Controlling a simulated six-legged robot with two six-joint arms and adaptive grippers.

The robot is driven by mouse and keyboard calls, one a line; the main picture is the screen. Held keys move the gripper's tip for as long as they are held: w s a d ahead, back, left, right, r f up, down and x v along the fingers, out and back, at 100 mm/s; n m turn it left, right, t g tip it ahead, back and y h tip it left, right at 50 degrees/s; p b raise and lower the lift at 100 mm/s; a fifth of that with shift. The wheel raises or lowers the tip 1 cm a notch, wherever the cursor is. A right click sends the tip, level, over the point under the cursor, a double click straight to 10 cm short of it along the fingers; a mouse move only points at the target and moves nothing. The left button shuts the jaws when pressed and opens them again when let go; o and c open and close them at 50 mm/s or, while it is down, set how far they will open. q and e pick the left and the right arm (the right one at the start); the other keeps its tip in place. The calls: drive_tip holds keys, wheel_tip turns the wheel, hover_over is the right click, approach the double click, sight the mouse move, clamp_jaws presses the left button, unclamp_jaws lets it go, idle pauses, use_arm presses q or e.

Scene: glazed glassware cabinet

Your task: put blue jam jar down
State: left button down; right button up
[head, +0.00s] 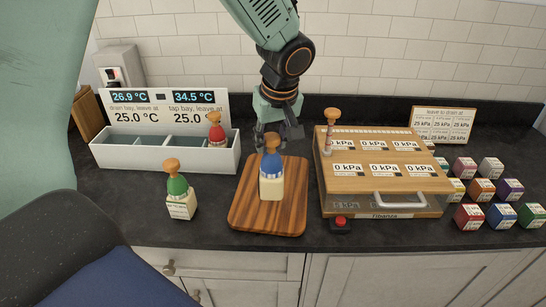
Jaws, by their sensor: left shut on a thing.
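The blue jam jar (271,182) has a cream body, a blue upper part and a round wooden knob on top. It is upright over the middle of the wooden board (250,218). Its base looks to be on the board or just above it; I cannot tell which. My left gripper (277,138) comes down from behind the jar, with its fingers at the knob, shut on the jar. The knob partly hides the fingertips. My right gripper is not in view.
A green-topped jar (180,198) stands left of the board. A white divided bin (120,158) holds a red-topped jar (217,132). A wooden case with gauges (380,170) stands close on the right, with a red button (340,223) in front. Several coloured cubes (502,216) sit far right.

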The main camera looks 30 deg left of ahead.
sight(273, 151)
use_arm(q)
drive_tip(key=shift+x, duration=0.75)
wheel_tip(273, 151, down, 2)
drive_tip(key=shift+w+d+f, duration=0.1)
drive_tip(key=shift+d+f, duration=0.15)
drive_tip(key=shift+f, duration=0.2)
drive_tip(key=shift+f, duration=0.15)
drive_tip(key=c, duration=1.3)
unclamp_jaws()
drive_tip(key=shift+f, duration=0.15)
drive_tip(key=o, duration=0.4)
